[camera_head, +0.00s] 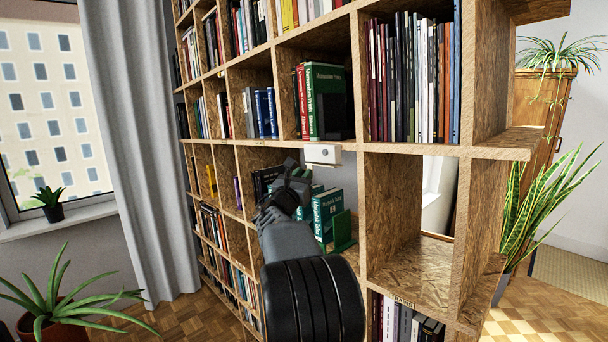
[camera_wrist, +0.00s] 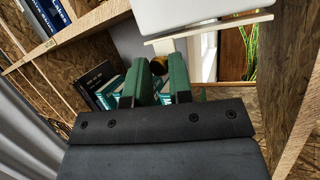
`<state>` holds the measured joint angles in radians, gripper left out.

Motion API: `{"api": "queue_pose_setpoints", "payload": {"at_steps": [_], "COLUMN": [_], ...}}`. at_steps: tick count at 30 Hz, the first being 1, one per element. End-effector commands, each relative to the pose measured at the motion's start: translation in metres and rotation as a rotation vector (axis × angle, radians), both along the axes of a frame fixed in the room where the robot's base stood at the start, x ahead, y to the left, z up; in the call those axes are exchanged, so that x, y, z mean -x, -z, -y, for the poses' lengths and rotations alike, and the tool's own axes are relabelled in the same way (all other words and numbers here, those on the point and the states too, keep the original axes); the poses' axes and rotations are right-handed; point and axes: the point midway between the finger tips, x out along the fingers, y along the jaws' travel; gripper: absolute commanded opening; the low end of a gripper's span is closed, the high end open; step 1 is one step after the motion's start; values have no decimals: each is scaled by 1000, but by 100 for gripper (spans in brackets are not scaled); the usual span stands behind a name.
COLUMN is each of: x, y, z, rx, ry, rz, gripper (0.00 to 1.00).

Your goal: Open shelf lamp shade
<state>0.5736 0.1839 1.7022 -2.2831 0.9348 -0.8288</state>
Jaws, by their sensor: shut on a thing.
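The shelf lamp (camera_head: 323,153) is a small white box with a dark dot on its front, at the front edge of a shelf board. In the wrist view a large white panel (camera_wrist: 185,14), apparently the lamp, fills the top. My gripper (camera_head: 298,172) is just below and left of the lamp in the head view. In the wrist view its green fingers (camera_wrist: 158,78) are close together, with a small brass-coloured knob (camera_wrist: 158,67) between their tips. The gripper is shut on this knob. How the knob joins the shade is hidden.
The OSB bookcase (camera_head: 412,151) surrounds the lamp. Green books (camera_head: 326,213) and a green bookend (camera_head: 342,232) stand in the compartment below, close right of my gripper. The compartment (camera_head: 425,272) at lower right is empty. Plants and a grey curtain (camera_head: 127,140) stand at the sides.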

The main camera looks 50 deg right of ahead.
Motion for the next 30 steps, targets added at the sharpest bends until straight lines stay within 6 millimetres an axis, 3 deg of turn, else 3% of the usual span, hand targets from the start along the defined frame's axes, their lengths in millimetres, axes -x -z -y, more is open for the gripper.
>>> {"api": "queue_pose_setpoints", "payload": {"at_steps": [6, 21, 30], "x": [-2, -5, -6], "y": [-16, -28, -36], "z": [-6, -10, -9], "rx": [-169, -595, -756], "ry": [17, 67, 87], "rz": [12, 45, 56], "gripper": [0, 0, 0]}}
